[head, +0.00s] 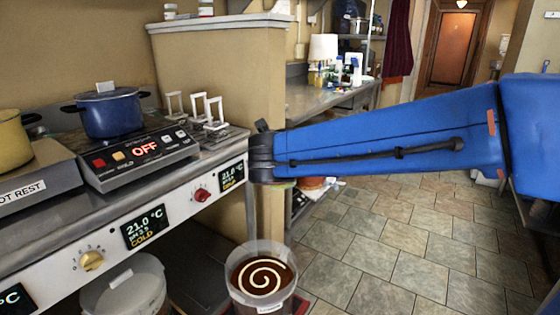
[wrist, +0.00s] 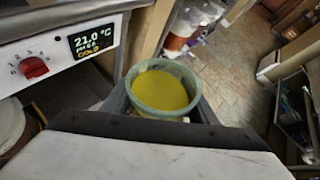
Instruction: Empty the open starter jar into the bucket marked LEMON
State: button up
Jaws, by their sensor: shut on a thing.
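In the wrist view, my gripper (wrist: 162,100) is shut on the starter jar (wrist: 166,112), a small greenish jar with an open top. Yellow content fills much of it, and it looks roughly upright. In the head view my blue arm reaches in from the right and hides most of the gripper and jar. An open clear bucket (head: 236,290) with brown content and a pale spiral stands low, below the arm's end. Its small label is too blurred to read. A pale, closed-looking bucket (head: 122,292) stands left of it. I cannot tell which bucket is marked LEMON.
The counter front with knobs and displays (head: 148,227) runs along the left. On top are a blue pot (head: 108,112), a hot plate marked OFF (head: 140,158) and a yellow pot (head: 14,138). A wall end (head: 225,95) stands behind. Tiled floor (head: 400,240) is clear to the right.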

notch_tip(320, 180, down, 8)
dwell(0.8)
jog(key=shift+s+d, duration=0.1)
dwell(0.3)
notch_tip(320, 180, down, 13)
jog(key=n+g+h, duration=0.1)
jog(key=shift+s+d, duration=0.25)
jog(key=shift+s, duration=0.05)
dwell(2.5)
notch_tip(320, 180, down, 10)
jog(key=n+g+h, duration=0.2)
jog(key=g+h, duration=0.1)
jog(key=shift+s+d+r+n, duration=0.2)
jog(key=shift+s+d+n, duration=0.15)
jog(key=shift+d, duration=0.1)
dwell(1.7)
